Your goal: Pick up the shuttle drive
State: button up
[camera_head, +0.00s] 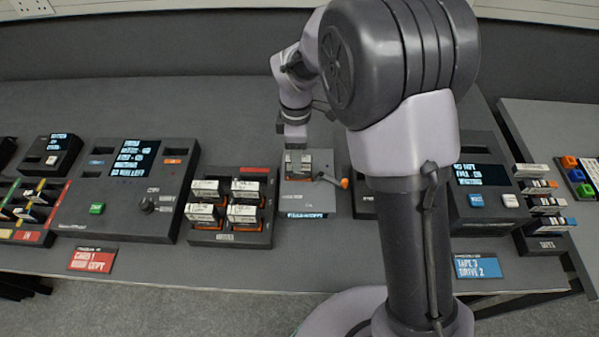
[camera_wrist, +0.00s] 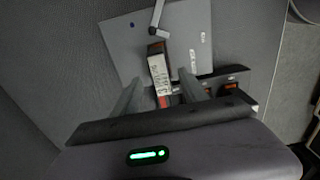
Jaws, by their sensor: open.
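A narrow drive with a white printed label and black and orange ends, seemingly the shuttle drive, shows in the wrist view (camera_wrist: 159,70). It is at a light grey plate (camera_wrist: 118,42), which also shows in the head view (camera_head: 305,199) right of a drive rack. My gripper (camera_wrist: 160,78) is open, one finger on each side of the drive in the wrist view. I cannot tell whether the fingers touch it. In the head view my gripper (camera_head: 298,160) points down over the plate and largely hides what is there.
A lever with an orange knob (camera_head: 344,183) is on the plate's right side. A black rack (camera_head: 231,238) of several white-labelled drives stands close on the left. Consoles with screens stand left (camera_head: 125,190) and right (camera_head: 482,180). The rear of the bench (camera_head: 130,105) is clear.

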jog(key=f+b, duration=0.1)
jog(key=f, duration=0.2)
jog(key=f+b, duration=0.2)
jog(key=f, duration=0.2)
jog(key=shift+s+d+f, duration=0.1)
jog(key=shift+d, duration=0.1)
jog(key=shift+r, duration=0.2)
jog(key=shift+c, duration=0.2)
grip_shut()
